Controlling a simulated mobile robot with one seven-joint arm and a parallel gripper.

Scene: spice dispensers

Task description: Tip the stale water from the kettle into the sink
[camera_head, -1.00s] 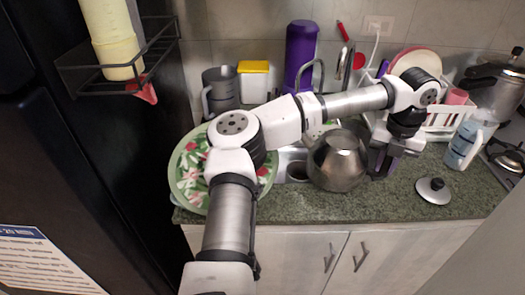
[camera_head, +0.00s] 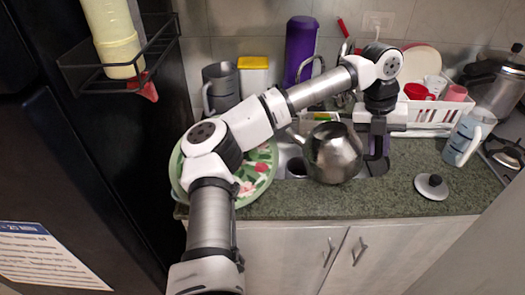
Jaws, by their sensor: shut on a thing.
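The steel kettle (camera_head: 334,153) is tilted, with its spout end toward the left, over the right part of the sink (camera_head: 287,160). My gripper (camera_head: 378,150) is at the kettle's right side, shut on its dark handle. The fingers and handle overlap, so the exact grip is hard to see. The kettle's lid (camera_head: 432,187) lies apart on the counter to the right. No water stream can be made out, and the inside of the kettle is hidden.
A green floral plate (camera_head: 258,180) stands left of the sink, partly behind my arm. A white dish rack (camera_head: 440,112) with cups is behind right. A blue-white jug (camera_head: 464,142) and a pressure cooker (camera_head: 495,85) stand right. The front counter (camera_head: 330,200) is clear.

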